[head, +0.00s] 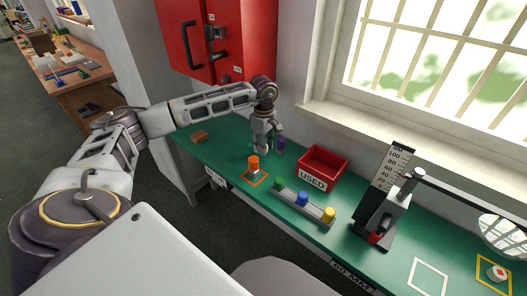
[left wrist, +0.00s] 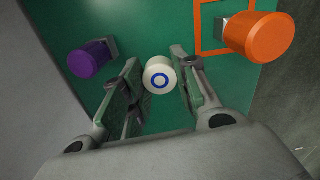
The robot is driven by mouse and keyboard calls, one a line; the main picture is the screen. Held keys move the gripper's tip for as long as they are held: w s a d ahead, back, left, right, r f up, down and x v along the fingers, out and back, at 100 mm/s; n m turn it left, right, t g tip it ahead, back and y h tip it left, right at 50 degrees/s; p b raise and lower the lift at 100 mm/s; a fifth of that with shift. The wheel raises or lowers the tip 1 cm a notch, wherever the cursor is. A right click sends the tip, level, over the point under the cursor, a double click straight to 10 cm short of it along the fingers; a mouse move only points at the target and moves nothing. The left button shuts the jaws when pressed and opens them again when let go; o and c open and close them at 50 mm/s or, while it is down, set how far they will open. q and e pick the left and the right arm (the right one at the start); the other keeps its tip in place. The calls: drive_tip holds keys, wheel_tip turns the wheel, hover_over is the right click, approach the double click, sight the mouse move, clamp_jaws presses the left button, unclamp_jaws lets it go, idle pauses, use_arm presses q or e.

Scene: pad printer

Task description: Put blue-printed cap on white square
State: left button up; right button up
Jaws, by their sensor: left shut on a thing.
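The blue-printed cap (left wrist: 159,75) is a white cylinder with a blue ring on the end facing the camera in the left wrist view. My left gripper (left wrist: 157,66) is shut on it, the cap between the fingertips. In the head view my left gripper (head: 263,148) points down over the far left part of the green bench; the cap is hard to make out there. The white square (head: 432,265) is an outline on the bench at the lower right of the head view, empty, well away from the gripper. My right gripper is not in view.
A red USED bin (head: 322,168), a rack (head: 303,207) with coloured knobs and a lever press (head: 383,215) stand between. A red-printed cap (head: 495,273) lies in a yellow square.

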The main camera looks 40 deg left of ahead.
use_arm(q)
drive_tip(key=shift+r, duration=2.95)
